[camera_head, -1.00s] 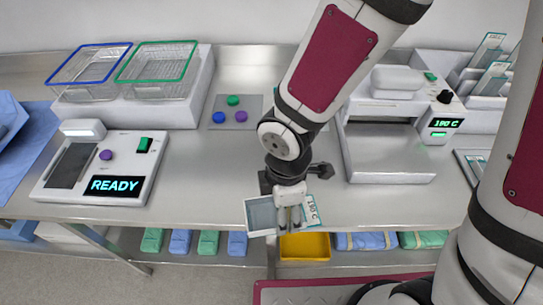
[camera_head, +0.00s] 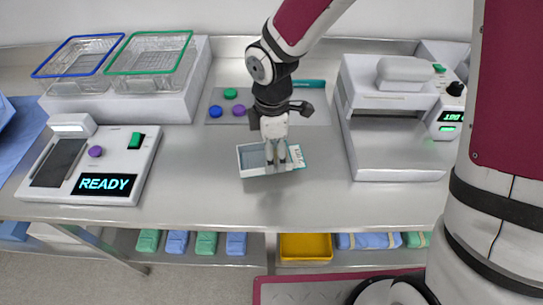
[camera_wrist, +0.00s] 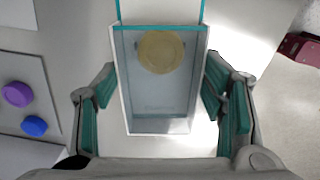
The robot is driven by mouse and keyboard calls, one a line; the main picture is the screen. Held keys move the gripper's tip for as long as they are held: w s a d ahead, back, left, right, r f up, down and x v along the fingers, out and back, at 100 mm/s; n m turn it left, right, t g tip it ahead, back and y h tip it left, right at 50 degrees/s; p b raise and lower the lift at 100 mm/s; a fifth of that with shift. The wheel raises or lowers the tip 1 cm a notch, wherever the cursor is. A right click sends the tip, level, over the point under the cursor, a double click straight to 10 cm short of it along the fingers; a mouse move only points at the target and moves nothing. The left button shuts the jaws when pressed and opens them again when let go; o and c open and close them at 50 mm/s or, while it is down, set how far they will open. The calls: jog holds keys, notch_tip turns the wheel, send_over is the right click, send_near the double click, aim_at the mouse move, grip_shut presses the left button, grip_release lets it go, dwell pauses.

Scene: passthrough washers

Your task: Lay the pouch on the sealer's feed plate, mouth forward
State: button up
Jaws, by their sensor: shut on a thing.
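The pouch (camera_head: 254,160) is a clear, pale blue packet with a white rim and a printed label end at right, in the head view. My gripper (camera_head: 276,154) is shut on it and holds it over the middle of the steel bench. In the wrist view the pouch (camera_wrist: 150,105) lies between my fingers (camera_wrist: 160,100), with a tan round disc on or in it and a teal-edged end at the top. The sealer (camera_head: 404,75) stands at the right, its grey feed plate (camera_head: 395,150) facing the front and bare. I cannot tell which pouch end is the mouth.
A device reading READY (camera_head: 90,165) stands at left. Blue-rimmed (camera_head: 75,58) and green-rimmed (camera_head: 150,55) baskets stand behind it. A grey pad (camera_head: 216,118) with coloured buttons lies behind my gripper. The bench between my gripper and the sealer is clear.

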jog(key=shift+w+f, duration=0.1)
jog(key=shift+w, duration=0.1)
jog(key=shift+f, duration=1.7)
jog(key=shift+f, duration=0.15)
jog(key=o, duration=1.1)
